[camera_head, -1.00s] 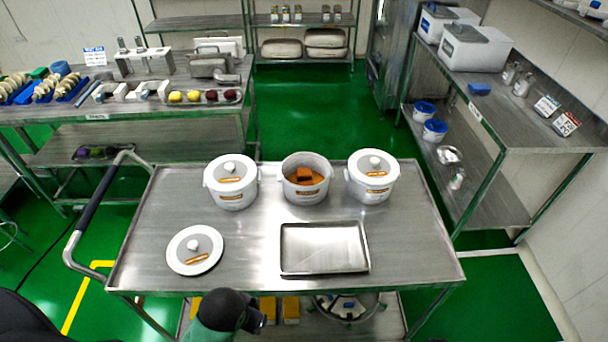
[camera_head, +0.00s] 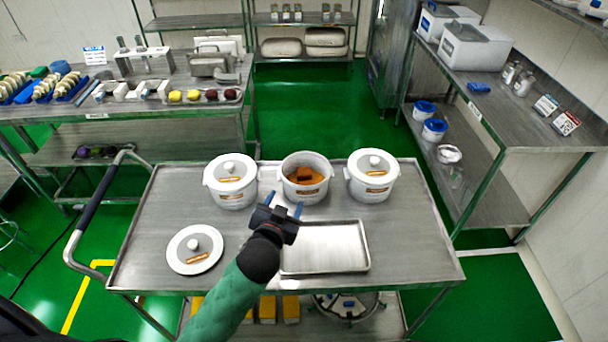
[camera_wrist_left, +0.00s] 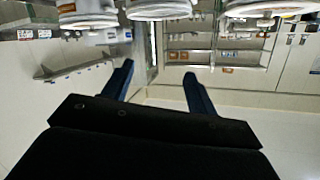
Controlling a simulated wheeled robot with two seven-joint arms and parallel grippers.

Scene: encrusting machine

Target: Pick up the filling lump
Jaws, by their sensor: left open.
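The filling lump (camera_head: 304,174) is a brownish-orange block inside the open white pot (camera_head: 306,193) at the middle of the cart's back row. Orange filling (camera_head: 315,180) lies around it. My left gripper (camera_head: 285,208) is open and empty, in front of the open pot and above the cart top, with its blue fingers pointing toward the pot. In the left wrist view its two fingers (camera_wrist_left: 158,78) stand apart with nothing between them. The lump cannot be made out there. My right gripper is not in view.
Lidded white pots stand left (camera_head: 230,182) and right (camera_head: 373,177) of the open pot. A loose lid (camera_head: 195,249) lies at the cart's left. An empty metal tray (camera_head: 340,250) lies at front right, partly behind my left arm.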

